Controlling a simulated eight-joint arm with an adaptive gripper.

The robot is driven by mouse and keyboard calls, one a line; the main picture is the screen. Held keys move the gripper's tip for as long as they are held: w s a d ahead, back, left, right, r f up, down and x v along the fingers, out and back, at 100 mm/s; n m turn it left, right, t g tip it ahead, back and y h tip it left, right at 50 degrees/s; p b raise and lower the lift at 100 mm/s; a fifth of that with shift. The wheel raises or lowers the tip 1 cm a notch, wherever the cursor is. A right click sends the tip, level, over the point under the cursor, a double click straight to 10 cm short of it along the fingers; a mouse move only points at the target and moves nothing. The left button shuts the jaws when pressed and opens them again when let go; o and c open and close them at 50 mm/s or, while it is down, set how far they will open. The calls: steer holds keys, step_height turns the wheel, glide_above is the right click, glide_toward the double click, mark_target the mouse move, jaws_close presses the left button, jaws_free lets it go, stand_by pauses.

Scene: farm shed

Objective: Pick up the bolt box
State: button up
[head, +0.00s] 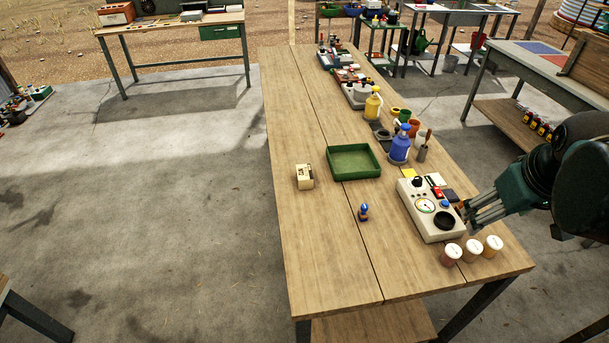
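A small cream box with dark markings (304,177), which looks like the bolt box, stands on the left part of the long wooden table (325,245). It is left of the green tray and apart from it. My gripper (464,212) is at the table's right edge, beside a pale device with a dial, well to the right of the cream box. Its fingertips are small and partly lost against the device, so I cannot tell whether it is open or shut. Nothing is clearly seen held in it.
A green tray (354,175), a small blue figure-like item (363,212), the dial device (430,222), a blue bottle (400,144) and several lidded jars (472,250) stand between or near the box and my arm. The table's front left is clear.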

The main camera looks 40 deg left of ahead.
steer(key=w+a+n+g+p, duration=0.1)
steer(key=w+a+n, duration=0.1)
steer(key=w+a, duration=0.3)
steer(key=w+a+n+p, duration=0.1)
steer(key=w+a+n, duration=0.1)
steer(key=a, duration=0.5)
steer(key=n+g+h+p, duration=0.25)
steer(key=n+p, duration=0.55)
steer(key=n, duration=0.6)
glide_above(305, 172)
steer(key=shift+y, duration=0.25)
step_height(305, 172, down, 16)
steer(key=shift+s+f, duration=0.1)
steer(key=shift+s+a+f, duration=0.25)
steer(key=shift+a+f, duration=0.1)
steer(key=shift+a, duration=0.15)
steer(key=shift+f, duration=0.15)
steer(key=shift+w+d+f, duration=0.15)
steer(key=shift+f, duration=1)
steer(key=shift+f, duration=0.15)
